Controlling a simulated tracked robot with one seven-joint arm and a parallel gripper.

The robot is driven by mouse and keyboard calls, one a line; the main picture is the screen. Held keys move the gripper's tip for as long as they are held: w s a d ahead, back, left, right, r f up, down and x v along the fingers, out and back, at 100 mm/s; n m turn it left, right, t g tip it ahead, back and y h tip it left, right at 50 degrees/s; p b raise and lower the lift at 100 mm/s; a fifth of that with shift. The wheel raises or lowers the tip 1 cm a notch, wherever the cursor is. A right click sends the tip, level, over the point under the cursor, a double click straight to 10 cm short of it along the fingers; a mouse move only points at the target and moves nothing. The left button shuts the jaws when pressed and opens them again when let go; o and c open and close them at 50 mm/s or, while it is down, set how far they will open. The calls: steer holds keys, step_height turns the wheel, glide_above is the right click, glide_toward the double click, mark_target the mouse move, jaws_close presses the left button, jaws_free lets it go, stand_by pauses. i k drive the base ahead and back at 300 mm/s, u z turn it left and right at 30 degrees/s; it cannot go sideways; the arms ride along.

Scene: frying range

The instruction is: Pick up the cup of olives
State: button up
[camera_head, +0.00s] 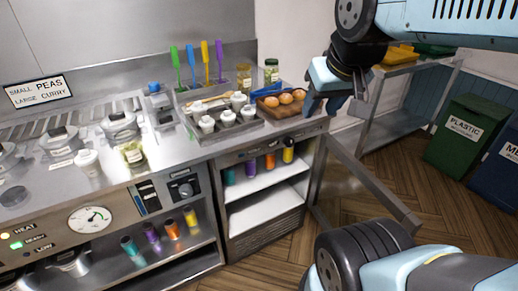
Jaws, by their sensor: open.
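A small clear container with green contents (132,153) stands on the steel counter (175,155) at the left middle; it may be the cup of olives, but the contents are too small to be sure. A jar with green contents (271,70) and a yellowish jar (243,76) stand at the back of the counter. My gripper (334,108) is open with nothing seen between its fingers. It hangs at the counter's right end, beside the wooden tray of eggs (262,105), well to the right of the clear container and apart from the jars.
A grey tray (222,131) holds several white cups. Coloured spatulas (205,62) stand behind it. White-lidded pots (119,121) fill the left. A shelf (262,185) with coloured bottles is below.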

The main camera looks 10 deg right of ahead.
mark_target(93, 171)
steer(key=u, duration=1.2)
steer(key=i, duration=0.65)
steer(key=u, duration=1.75)
steer(key=k, duration=0.45)
steer(key=z, duration=0.5)
